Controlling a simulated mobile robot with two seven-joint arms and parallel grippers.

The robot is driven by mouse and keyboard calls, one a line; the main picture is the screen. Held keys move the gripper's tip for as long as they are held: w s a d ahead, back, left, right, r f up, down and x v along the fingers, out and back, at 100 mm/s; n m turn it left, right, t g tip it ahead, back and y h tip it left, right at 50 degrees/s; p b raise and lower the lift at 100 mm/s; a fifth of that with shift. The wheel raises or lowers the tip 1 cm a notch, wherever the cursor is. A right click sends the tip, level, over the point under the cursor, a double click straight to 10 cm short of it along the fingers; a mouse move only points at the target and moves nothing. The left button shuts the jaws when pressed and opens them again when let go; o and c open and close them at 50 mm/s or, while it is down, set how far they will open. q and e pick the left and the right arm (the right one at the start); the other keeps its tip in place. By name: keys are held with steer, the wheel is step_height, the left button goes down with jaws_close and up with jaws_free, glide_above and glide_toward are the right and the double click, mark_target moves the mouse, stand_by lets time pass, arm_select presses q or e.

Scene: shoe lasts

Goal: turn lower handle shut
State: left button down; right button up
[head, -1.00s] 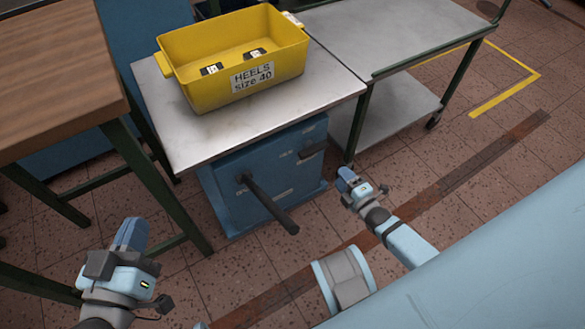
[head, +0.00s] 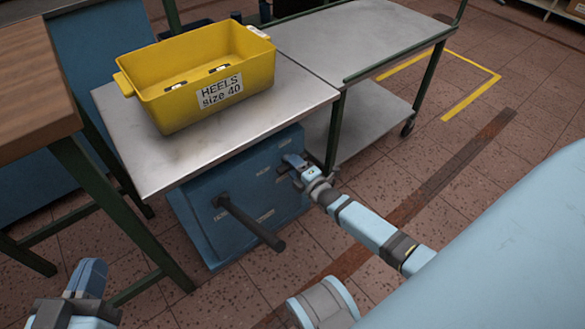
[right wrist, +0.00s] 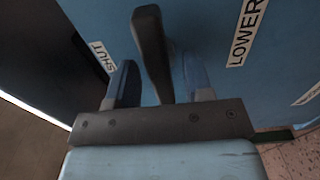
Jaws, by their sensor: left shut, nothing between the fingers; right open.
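The blue cabinet (head: 205,245) has a long dark handle (head: 252,224) sticking out of its front. My right gripper (head: 291,163) is at the upper right of that front and hides most of what is there. In the right wrist view, a dark lever, the lower handle (right wrist: 152,50), stands between the two open fingers of my right gripper (right wrist: 160,84). A "LOWER" label (right wrist: 246,32) is right of it and a "SHUT" label (right wrist: 102,56) is left. I cannot tell whether the fingers touch the lever. My left gripper (head: 87,278) is shut and empty at the lower left.
A metal table (head: 165,160) stands over the cabinet and bears a yellow "HEELS size 40" bin (head: 165,112). A grey trolley (head: 370,38) is right of it. A wooden bench (head: 35,85) is at the left. The tiled floor at right is open.

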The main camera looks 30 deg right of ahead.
steer(key=shift+w, duration=0.55)
jaws_close()
